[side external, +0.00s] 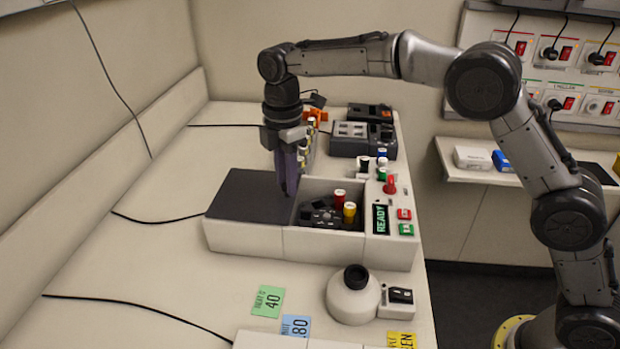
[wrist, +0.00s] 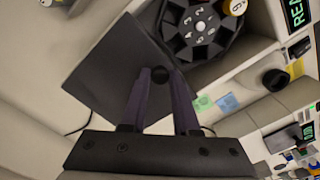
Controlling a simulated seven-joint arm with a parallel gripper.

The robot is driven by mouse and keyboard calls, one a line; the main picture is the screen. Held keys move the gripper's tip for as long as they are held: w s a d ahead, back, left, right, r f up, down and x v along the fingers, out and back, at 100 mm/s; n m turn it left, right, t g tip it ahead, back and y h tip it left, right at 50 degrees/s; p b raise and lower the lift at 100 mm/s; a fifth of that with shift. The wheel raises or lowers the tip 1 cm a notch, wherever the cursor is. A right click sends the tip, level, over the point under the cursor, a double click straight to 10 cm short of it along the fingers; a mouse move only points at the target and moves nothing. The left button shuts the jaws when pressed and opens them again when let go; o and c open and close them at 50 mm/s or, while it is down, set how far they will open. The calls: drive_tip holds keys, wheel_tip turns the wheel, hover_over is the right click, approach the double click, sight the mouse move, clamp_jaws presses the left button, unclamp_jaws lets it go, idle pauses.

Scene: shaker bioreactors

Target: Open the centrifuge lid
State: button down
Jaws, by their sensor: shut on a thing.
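The centrifuge (side external: 258,243) is a pale box on the bench. Its dark flat lid (side external: 248,197) lies over the left part, and it also shows in the wrist view (wrist: 118,68). The right part is uncovered, showing the dark rotor (side external: 322,214), with numbered slots in the wrist view (wrist: 200,28). A red-capped tube (side external: 339,197) and a yellow-capped tube (side external: 349,211) stand there. My gripper (side external: 289,192) points down at the lid's right edge. In the wrist view its purple fingers (wrist: 160,84) are shut on a small black knob (wrist: 160,74) at that edge.
A READY display (side external: 380,219) with red and green buttons is on the centrifuge's right. A round white device with a black top (side external: 353,295) stands in front. Tube racks and a dark block device (side external: 363,139) stand behind.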

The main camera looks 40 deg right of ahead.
drive_tip(key=shift+w+a+r, duration=0.1)
drive_tip(key=shift+w+a, duration=0.45)
drive_tip(key=c, duration=0.7)
unclamp_jaws()
drive_tip(key=shift+o, duration=0.2)
wheel_tip(320, 180, up, 12)
